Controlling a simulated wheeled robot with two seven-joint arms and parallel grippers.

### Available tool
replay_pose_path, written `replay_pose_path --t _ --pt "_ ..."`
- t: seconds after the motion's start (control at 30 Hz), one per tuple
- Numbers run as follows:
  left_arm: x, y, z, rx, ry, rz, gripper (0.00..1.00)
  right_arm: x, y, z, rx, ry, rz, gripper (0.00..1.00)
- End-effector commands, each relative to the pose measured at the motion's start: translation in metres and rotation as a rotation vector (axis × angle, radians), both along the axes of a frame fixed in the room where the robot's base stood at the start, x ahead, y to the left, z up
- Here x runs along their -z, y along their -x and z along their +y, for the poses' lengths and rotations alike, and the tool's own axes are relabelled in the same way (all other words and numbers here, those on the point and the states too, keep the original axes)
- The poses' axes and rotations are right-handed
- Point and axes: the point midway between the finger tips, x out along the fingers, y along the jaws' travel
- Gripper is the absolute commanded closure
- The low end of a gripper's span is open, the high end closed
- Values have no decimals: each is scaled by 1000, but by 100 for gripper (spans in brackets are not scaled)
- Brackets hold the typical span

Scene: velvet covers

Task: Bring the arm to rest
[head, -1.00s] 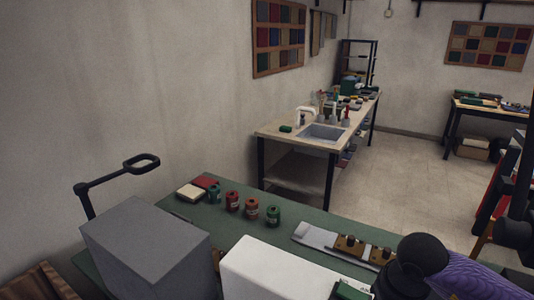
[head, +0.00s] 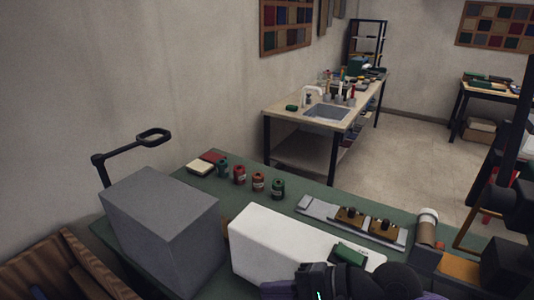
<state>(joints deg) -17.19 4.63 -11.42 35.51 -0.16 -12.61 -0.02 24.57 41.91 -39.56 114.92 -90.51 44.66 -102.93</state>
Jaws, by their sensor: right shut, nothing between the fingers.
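My right arm comes in at the bottom edge, dark and rounded. My right gripper (head: 318,283) is low in the head view, just in front of the white block (head: 270,242), and part of it is cut off by the frame edge. It is shut with nothing held. My left gripper is not in view.
The green-topped table (head: 310,200) bears a grey box (head: 165,235), several small jars (head: 258,182), a grey tray with brass-coloured pieces (head: 318,208), a green block (head: 350,254) and a lidded cup (head: 427,226). A wooden crate (head: 70,265) is at lower left. Open floor lies beyond.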

Motion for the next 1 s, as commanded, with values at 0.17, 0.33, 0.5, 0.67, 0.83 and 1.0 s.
replay_pose_path --t 0.17,0.33,0.5,0.67,0.83,1.0 --pt "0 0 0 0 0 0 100 -90 -21 -6 427 -1075 766 100" --pt "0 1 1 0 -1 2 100 -21 -36 -117 906 -2292 1717 100" --pt "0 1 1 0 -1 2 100 72 26 -148 -772 1874 -1242 100" --pt "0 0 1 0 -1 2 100 121 99 -143 -669 1494 -782 100" --pt "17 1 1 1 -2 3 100 181 141 -133 -648 1298 -510 100" --pt "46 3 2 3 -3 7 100 278 140 -133 -685 1289 -485 100"
